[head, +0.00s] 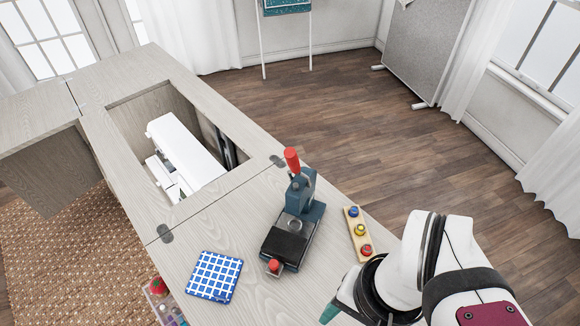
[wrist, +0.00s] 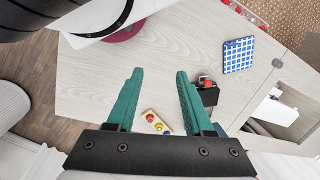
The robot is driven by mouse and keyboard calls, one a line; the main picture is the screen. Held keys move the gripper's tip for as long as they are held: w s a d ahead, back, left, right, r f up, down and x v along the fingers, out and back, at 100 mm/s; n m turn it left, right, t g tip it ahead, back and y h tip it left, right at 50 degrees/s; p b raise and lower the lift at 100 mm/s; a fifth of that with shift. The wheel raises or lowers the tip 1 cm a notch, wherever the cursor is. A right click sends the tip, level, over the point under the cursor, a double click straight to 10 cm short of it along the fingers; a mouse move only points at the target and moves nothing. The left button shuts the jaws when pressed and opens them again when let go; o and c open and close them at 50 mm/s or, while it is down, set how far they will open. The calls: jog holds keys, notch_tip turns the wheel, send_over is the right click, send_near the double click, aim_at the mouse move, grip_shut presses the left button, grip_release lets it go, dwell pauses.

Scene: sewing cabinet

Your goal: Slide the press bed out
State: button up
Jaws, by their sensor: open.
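The press (head: 307,211) is a blue-grey body with a red-handled lever, standing upright on the cabinet top. Its black press bed (head: 287,244) faces the front, with a red knob (head: 274,265) at the near end. In the wrist view the red knob (wrist: 205,81) and dark bed (wrist: 209,96) show just right of the right finger, which hides part of the press. My gripper (wrist: 158,76) is open with nothing between its teal fingers. In the head view only a bit of its teal finger shows at the bottom, right of the press and apart from it.
A wooden strip with coloured knobs (head: 359,233) lies right of the press. A blue checked pad (head: 214,276) lies to its left. Behind is an opening with a white sewing machine (head: 184,150). A tomato pincushion (head: 158,286) sits at the lower left. Bare tabletop lies before the press.

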jog(key=w+a+r, duration=0.1)
jog(key=w+a, duration=0.1)
jog(key=w, duration=0.4)
jog(key=shift+n+h, duration=0.4)
jog(key=h, duration=0.1)
send_over(273, 263)
notch_tip(273, 263, down, 3)
jog(key=shift+n, duration=0.4)
notch_tip(273, 263, down, 14)
jog(key=shift+d+f, duration=0.1)
jog(key=shift+f, duration=0.65)
grip_shut()
